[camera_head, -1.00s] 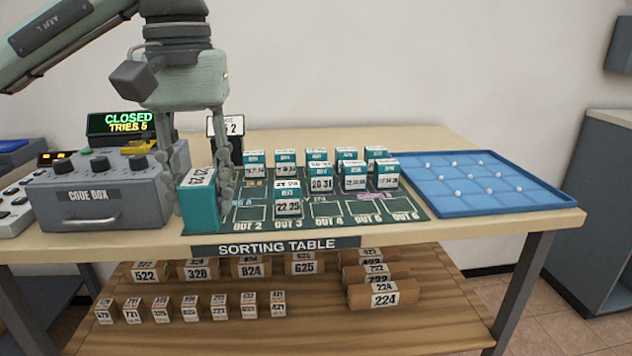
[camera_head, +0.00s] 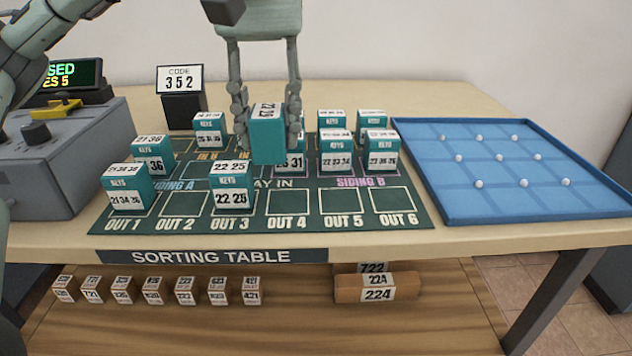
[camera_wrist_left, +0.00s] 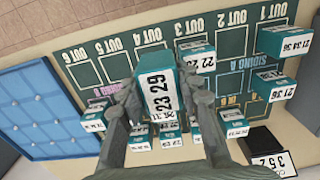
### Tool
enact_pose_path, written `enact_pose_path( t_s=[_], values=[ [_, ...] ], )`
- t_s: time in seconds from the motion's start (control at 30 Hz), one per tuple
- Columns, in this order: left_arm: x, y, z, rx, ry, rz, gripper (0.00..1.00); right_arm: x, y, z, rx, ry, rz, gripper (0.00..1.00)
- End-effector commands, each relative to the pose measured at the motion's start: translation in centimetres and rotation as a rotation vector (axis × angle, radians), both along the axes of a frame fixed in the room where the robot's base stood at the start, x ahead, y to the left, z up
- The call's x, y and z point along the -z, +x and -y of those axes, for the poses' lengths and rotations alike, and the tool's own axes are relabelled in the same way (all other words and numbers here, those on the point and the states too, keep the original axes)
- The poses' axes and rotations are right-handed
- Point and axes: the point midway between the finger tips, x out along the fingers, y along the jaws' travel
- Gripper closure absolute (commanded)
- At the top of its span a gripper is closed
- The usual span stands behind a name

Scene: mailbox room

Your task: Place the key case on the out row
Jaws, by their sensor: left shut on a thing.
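My left gripper (camera_head: 266,120) is shut on a teal key case (camera_head: 268,140) and holds it above the middle of the green mat (camera_head: 408,215). In the left wrist view the held case (camera_wrist_left: 158,92) reads 23 29. In the head view it partly hides a key case (camera_head: 298,158) behind it. The OUT 2 (camera_head: 182,204), OUT 4 (camera_head: 288,202), OUT 5 (camera_head: 342,201) and OUT 6 (camera_head: 391,200) outlines are bare. My right gripper is not in view.
Other key cases stand behind the out row, including one at Siding A (camera_head: 152,157) and two near Siding B (camera_head: 336,155). A code sign reading 352 (camera_head: 181,80) and the grey code box (camera_head: 70,160) are at left. A blue tray (camera_head: 490,207) lies at right.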

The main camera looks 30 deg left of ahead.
Motion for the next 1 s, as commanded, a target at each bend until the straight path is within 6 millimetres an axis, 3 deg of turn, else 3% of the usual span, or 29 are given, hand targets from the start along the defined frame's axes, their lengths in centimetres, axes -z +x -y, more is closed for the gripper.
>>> enact_pose_path(
  t_s=[0.1,0.33,0.53,0.77,1.0],
  values=[
    [2.2,1.6,2.5,0.007,-0.001,-0.005,0.97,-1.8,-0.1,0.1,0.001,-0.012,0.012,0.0],
    [3.8,3.7,5.2,0.001,0.0,-0.001,0.97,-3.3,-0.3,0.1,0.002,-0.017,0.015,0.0],
    [4.8,4.0,5.6,-0.002,0.0,-0.001,0.97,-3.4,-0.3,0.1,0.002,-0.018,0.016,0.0],
    [7.9,4.0,5.5,-0.001,0.0,-0.001,0.97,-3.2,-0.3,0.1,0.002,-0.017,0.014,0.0],
    [8.1,4.0,5.5,-0.001,0.0,0.001,0.97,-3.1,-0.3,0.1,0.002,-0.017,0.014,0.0]
  ],
)
